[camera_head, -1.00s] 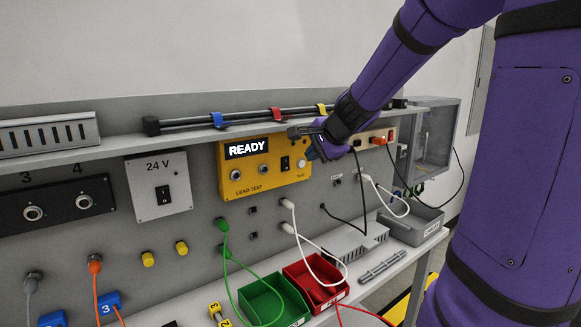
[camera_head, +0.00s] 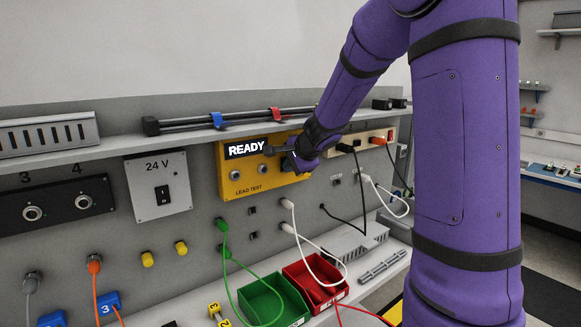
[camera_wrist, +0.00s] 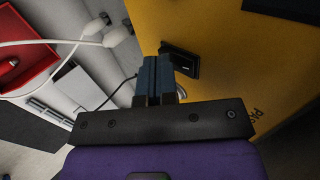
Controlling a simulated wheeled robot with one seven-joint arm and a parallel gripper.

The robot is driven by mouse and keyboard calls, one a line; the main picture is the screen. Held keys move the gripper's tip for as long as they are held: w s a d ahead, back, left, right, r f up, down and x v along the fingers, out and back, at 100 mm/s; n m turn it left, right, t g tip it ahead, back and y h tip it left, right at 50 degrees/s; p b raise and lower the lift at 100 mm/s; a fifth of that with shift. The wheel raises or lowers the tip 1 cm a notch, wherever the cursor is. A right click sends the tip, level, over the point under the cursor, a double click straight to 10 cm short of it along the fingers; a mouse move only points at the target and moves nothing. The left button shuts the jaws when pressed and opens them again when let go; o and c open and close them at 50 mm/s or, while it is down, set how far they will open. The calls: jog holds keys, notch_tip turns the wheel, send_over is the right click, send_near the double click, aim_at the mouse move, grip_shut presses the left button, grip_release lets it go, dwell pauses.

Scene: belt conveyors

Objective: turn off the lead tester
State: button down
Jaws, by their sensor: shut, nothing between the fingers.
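The lead tester is a yellow box (camera_head: 262,185) on the panel, and its display (camera_head: 246,149) is lit with "READY". Two round jacks (camera_head: 235,174) show on its face. In the head view my gripper (camera_head: 282,161) is in front of the tester's right part and hides the switch and test button. In the wrist view the black rocker switch (camera_wrist: 186,64) shows on the yellow face, right beside the blue fingertips (camera_wrist: 157,62). The fingers are shut with nothing between them. I cannot tell whether they touch the switch.
A 24 V switch plate (camera_head: 158,185) is left of the tester. A power strip (camera_head: 362,143) with plugs is on the right. Green (camera_head: 272,302) and red (camera_head: 318,285) bins and looping leads are below. A rail with coloured clips (camera_head: 217,120) runs above.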

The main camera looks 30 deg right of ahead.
jog(key=shift+w, duration=0.15)
dwell(0.3)
jog(key=shift+r, duration=0.1)
jog(key=shift+r, duration=0.75)
